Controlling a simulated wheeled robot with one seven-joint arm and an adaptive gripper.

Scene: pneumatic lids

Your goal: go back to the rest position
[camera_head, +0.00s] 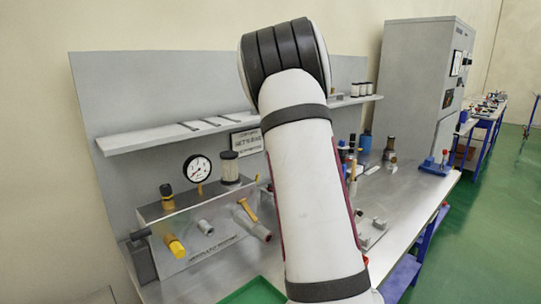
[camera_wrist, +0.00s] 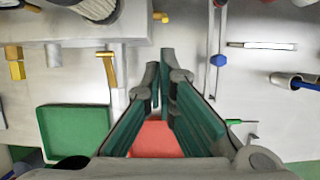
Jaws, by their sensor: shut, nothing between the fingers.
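My gripper (camera_wrist: 159,85) shows in the wrist view. Its two green-padded fingers come together at the tips, with nothing held between them. It is above the metal bench top (camera_wrist: 260,80). A red flat surface (camera_wrist: 155,140) shows below, between the finger bases, and most of it is hidden. In the head view my white arm rises across the middle of the picture, and the gripper itself is not seen there.
The grey valve box (camera_head: 200,215) with a gauge (camera_head: 197,169) stands at left. A green tray (camera_wrist: 75,135) lies left of the fingers. A shelf (camera_head: 150,139), small bench parts and a grey cabinet (camera_head: 424,80) stand behind. Green floor (camera_head: 480,230) is clear at right.

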